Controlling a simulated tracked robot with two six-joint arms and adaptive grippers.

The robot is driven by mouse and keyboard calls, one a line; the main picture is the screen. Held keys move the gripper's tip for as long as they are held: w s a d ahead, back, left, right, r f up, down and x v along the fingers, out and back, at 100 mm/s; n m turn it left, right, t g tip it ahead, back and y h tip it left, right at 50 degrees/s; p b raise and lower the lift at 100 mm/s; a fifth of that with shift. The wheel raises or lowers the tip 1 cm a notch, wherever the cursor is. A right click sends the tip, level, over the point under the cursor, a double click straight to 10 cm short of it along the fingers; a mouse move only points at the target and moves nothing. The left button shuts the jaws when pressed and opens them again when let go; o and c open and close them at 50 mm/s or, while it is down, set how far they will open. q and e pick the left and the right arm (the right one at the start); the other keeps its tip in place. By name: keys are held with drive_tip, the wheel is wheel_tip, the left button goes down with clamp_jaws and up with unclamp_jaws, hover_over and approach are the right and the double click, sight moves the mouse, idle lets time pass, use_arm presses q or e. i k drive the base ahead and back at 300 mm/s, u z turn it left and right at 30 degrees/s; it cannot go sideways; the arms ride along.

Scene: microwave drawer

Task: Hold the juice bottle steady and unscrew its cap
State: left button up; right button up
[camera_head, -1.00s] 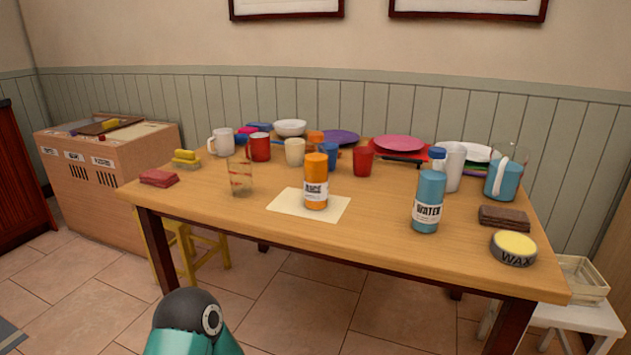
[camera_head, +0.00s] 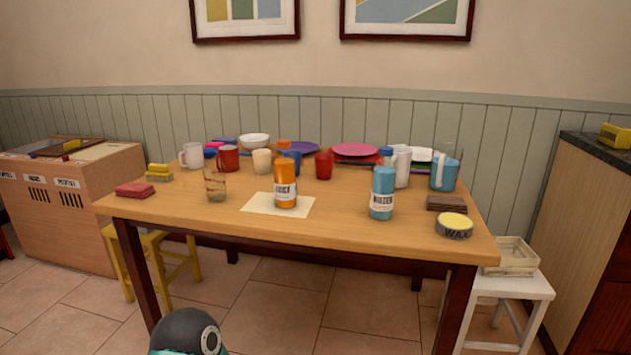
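The orange juice bottle (camera_head: 286,187) stands upright on a cream mat (camera_head: 256,204) near the front middle of the wooden table. It has a white label, too small to read surely. An orange cap-like top (camera_head: 284,145) shows just above it, but I cannot tell whether this belongs to the bottle or to a thing behind. Neither gripper is in view. Only a dark, rounded part of my own body shows at the bottom edge, well short of the table.
A blue water bottle (camera_head: 382,190) stands to the right, with a wax tin (camera_head: 454,225) beyond it. A clear glass (camera_head: 215,185) stands left. Several mugs and plates fill the back. A white stool (camera_head: 510,290) is by the table's right end.

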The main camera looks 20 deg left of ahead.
sight(284, 163)
drive_tip(key=z, duration=0.7)
drive_tip(key=i, duration=0.95)
drive_tip(key=u, duration=1.15)
